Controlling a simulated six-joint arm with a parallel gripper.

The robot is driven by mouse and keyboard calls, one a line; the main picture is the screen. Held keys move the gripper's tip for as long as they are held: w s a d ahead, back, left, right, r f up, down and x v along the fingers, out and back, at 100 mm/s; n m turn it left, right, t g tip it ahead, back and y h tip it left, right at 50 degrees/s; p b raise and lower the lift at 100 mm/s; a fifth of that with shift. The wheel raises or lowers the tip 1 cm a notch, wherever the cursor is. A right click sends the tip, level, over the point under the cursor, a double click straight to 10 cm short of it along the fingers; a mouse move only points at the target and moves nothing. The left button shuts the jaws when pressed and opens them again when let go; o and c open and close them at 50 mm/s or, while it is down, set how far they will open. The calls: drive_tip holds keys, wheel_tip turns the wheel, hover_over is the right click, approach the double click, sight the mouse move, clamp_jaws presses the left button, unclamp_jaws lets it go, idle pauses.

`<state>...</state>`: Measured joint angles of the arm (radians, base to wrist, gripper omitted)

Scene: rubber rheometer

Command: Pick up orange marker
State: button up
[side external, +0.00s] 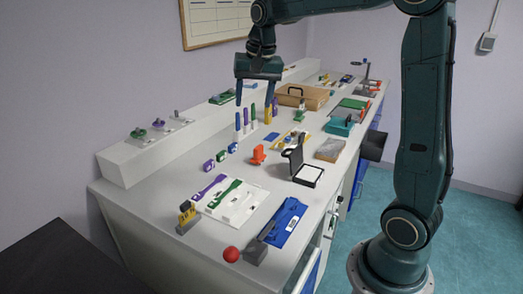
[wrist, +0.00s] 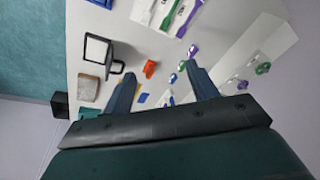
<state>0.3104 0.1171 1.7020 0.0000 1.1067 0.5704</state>
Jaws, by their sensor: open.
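A raised ledge (side external: 150,150) runs along the wall.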

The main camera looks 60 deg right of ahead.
drive_tip(key=w+d+f+m+g, duration=0.1)
drive_tip(key=w+d+f+m, duration=0.3)
drive_tip(key=w+d+f, duration=0.4)
drive_tip(key=m+g, duration=0.1)
drive_tip(key=m, duration=0.3)
hover_over(258, 147)
wheel_tip(258, 147, down, 7)
drive_tip(key=shift+y, duration=0.4)
drive_tip(key=shift+w+d+f, duration=0.1)
drive_tip(key=shift+f, duration=2)
drive_tip(key=shift+w+d+f, duration=0.1)
drive_tip(key=shift+f, duration=1.95)
drive_tip(key=shift+s, duration=0.1)
drive_tip(key=shift+f, duration=2.6)
drive_tip(key=c, duration=1.1)
drive_tip(key=shift+r, duration=0.1)
